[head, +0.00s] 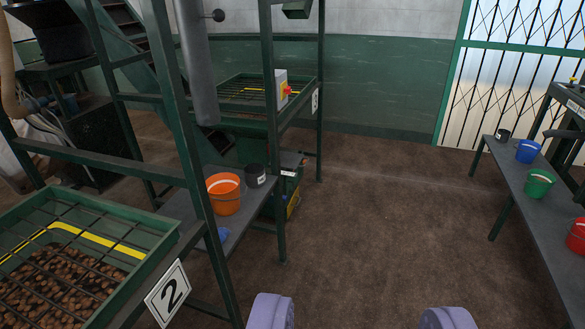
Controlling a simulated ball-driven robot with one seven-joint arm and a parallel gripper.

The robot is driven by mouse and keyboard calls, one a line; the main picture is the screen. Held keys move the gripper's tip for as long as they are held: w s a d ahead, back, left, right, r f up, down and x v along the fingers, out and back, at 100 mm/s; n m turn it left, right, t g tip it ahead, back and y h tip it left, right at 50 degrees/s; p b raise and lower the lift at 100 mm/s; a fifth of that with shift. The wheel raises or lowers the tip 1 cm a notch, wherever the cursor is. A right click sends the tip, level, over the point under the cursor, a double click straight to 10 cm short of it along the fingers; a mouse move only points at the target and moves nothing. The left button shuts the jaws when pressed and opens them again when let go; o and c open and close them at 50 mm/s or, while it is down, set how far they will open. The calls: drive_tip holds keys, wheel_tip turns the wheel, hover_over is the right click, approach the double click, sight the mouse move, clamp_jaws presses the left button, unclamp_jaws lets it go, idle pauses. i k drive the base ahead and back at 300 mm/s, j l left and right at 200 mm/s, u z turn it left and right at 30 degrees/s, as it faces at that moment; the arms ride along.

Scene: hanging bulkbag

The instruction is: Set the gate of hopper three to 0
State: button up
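My gripper (358,316) shows at the bottom edge as two pale purple fingertips, wide apart with only brown floor between them. A green hopper (238,82) with a black grid and yellow stripe stands in the back frame, ahead and left of my gripper. A small white plate (314,101) hangs on its right corner; its number is too small to read surely. I cannot make out a gate or its scale on this hopper. The nearer hopper (135,228), at lower left, carries a plate marked 2 (168,293) and holds brown lumps.
A grey box with a red knob (285,90) stands at the back hopper. An orange bucket (224,194) and black cup (255,176) sit on a low shelf. A grey table (508,178) with several buckets stands right. Green posts (268,130) border the left; the middle floor is clear.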

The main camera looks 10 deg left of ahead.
sight(291, 160)
drive_tip(key=i+j, duration=0.15)
drive_tip(key=i, duration=0.5)
drive_tip(key=i+j, duration=0.15)
drive_tip(key=i, duration=0.45)
drive_tip(key=i+j+u, duration=0.1)
drive_tip(key=i, duration=0.55)
drive_tip(key=i+j, duration=0.2)
drive_tip(key=i, duration=0.45)
